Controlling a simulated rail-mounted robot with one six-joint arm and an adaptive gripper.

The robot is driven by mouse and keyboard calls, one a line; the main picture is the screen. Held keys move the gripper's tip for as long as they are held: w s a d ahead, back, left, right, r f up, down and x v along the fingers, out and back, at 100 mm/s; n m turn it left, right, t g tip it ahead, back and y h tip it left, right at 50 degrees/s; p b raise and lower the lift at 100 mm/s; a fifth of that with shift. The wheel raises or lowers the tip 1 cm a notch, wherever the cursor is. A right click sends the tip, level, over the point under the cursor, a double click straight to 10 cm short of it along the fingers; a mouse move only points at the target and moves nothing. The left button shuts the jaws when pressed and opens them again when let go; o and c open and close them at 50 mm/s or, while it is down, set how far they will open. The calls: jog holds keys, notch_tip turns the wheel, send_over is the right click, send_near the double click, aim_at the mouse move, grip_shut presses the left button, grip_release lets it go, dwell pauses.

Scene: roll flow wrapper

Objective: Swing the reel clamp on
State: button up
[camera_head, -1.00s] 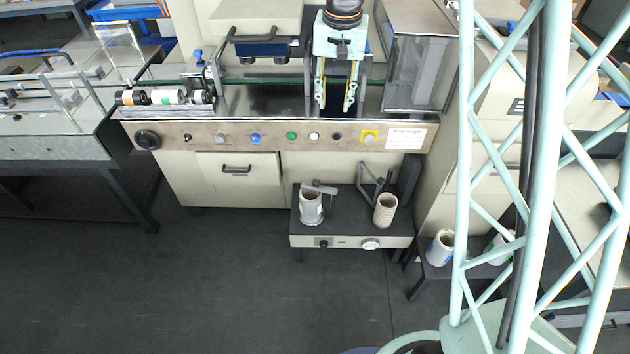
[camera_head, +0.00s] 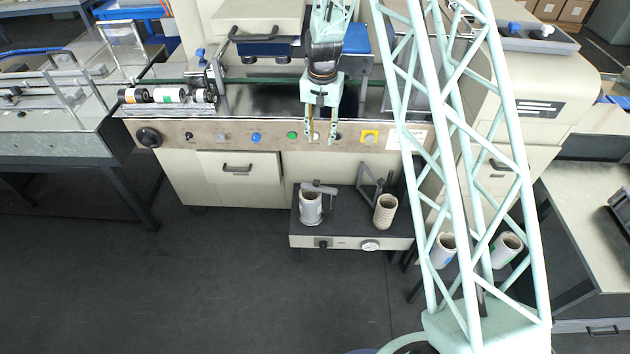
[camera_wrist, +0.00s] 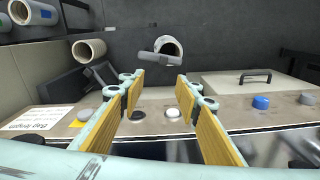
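My gripper (camera_head: 321,141) is open and empty, pointing down in front of the wrapper's button panel; its two yellow-padded fingers (camera_wrist: 160,84) stand apart in the wrist view. Below it, on a low dark stand, a white reel (camera_head: 311,210) stands upright with a grey bar-shaped clamp (camera_head: 318,188) across its top edge. The wrist view shows this reel (camera_wrist: 172,45) and clamp bar (camera_wrist: 160,58) beyond the fingertips. A ribbed beige reel (camera_head: 385,213) stands to the right, with a grey bracket-like arm (camera_head: 369,181) behind it. The gripper touches neither reel.
The stand (camera_head: 346,226) has a gauge and knob on its front. The button panel (camera_head: 205,134) and a drawer handle (camera_head: 236,169) are behind it. More rolls (camera_head: 443,250) stand at the right, partly behind my lattice arm. The floor at left is clear.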

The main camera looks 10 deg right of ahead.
send_over(316, 182)
notch_tip(316, 182, down, 11)
jog(key=shift+w+d+f, duration=0.1)
jog(key=shift+f, duration=0.1)
jog(key=shift+f, duration=0.1)
jog(key=shift+f+b, duration=1.3)
jog(key=shift+f, duration=5.5)
grip_shut()
